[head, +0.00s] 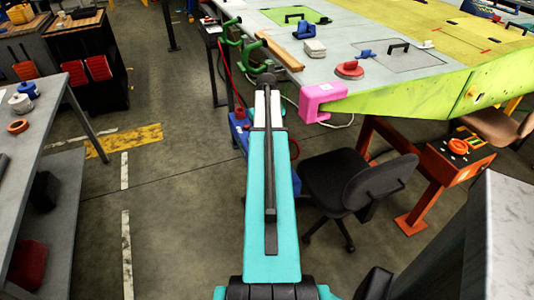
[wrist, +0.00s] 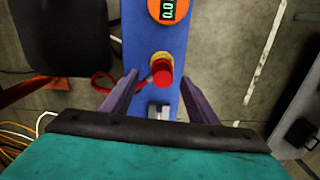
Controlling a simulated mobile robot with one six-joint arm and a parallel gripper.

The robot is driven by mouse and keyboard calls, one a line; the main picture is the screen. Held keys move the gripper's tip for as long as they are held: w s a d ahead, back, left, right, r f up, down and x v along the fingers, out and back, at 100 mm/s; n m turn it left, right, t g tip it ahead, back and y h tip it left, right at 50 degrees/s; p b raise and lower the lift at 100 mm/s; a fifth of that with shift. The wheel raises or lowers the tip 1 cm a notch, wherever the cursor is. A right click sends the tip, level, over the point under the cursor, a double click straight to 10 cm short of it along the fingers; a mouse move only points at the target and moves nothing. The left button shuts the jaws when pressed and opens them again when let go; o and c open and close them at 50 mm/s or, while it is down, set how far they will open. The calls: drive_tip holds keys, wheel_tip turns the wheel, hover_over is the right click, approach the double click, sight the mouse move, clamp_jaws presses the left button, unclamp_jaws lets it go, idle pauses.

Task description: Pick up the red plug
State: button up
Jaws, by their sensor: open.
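The red plug (wrist: 162,77) shows in the wrist view, on the long blue panel, with a yellow part (wrist: 160,57) right at its upper edge. My gripper (wrist: 160,80) is open; its two purple fingers stand to the left and right of the plug, with blue panel showing between. I cannot tell how far the fingertips are above the panel.
On the panel are an orange gauge (wrist: 168,10) with a digital display and a grey block (wrist: 158,111). A red cable (wrist: 102,82) lies to the left. In the head view, a dark chair (head: 340,180) and the wing with its pink corner guard (head: 322,98) stand to the right.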

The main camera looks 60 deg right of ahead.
drive_tip(key=shift+f, duration=0.1)
idle(0.3)
drive_tip(key=shift+w+a+f+p, duration=0.1)
drive_tip(key=shift+f+p, duration=0.25)
drive_tip(key=shift+f, duration=0.95)
drive_tip(key=shift+a+f+p, duration=0.1)
drive_tip(key=shift+f+p, duration=0.2)
drive_tip(key=shift+f, duration=0.95)
drive_tip(key=c, duration=1.1)
